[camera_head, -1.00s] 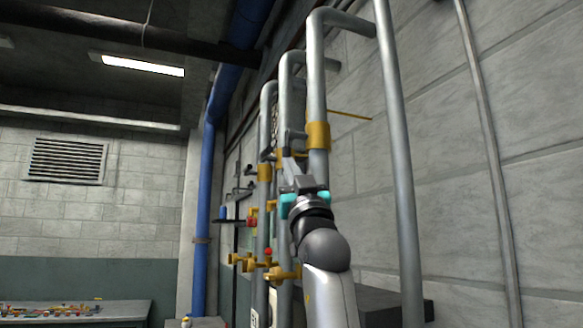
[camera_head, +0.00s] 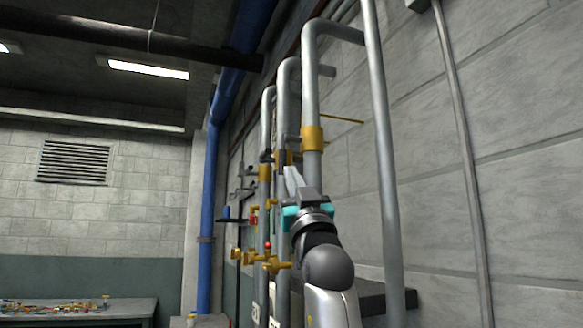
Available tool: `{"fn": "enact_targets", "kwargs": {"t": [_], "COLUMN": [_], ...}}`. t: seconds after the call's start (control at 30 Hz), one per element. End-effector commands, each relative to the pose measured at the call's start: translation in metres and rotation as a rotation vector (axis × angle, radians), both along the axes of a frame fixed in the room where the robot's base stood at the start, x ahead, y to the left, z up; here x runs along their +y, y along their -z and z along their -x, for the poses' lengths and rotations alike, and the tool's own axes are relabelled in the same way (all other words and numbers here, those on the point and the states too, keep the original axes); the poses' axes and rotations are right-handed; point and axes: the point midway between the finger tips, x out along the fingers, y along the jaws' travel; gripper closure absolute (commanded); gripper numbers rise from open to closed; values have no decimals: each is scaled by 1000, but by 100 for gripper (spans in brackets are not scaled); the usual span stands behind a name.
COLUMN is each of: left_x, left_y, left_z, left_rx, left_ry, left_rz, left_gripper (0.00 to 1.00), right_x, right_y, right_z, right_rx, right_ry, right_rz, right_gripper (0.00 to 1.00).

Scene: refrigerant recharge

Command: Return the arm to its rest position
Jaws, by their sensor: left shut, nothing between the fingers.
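My left arm comes up from the bottom centre, with a grey and white forearm, a dark wrist and teal parts at the gripper base. My left gripper (camera_head: 291,178) points up and away from me, shut with nothing in it. It appears in front of the grey vertical pipes (camera_head: 312,95); whether it touches them I cannot tell. My right gripper is out of view.
Several grey pipes with brass fittings (camera_head: 312,138) and brass valves (camera_head: 272,262) run along the block wall (camera_head: 530,130). A dark shelf (camera_head: 372,297) juts out behind my forearm. A blue pipe (camera_head: 208,215) stands left. A cluttered table (camera_head: 130,306) is at the lower left.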

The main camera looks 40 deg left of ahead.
Motion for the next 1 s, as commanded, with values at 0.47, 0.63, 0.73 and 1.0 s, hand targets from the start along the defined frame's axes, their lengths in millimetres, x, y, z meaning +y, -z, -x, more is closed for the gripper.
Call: {"fn": "enact_targets", "kwargs": {"t": [0.47,0.63,0.73,1.0], "left_x": [-10,-10,-10,-17], "left_y": [60,60,70,188], "left_z": [10,10,5,-36], "left_rx": [0,0,21,275], "left_ry": [-3,-3,6,102], "left_rz": [1,0,9,117], "left_gripper": [100,100,100,100], "right_x": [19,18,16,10], "right_y": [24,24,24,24], "right_z": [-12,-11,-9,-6], "right_rx": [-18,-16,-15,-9], "right_ry": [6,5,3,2], "right_rz": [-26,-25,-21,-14], "right_gripper": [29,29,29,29]}}
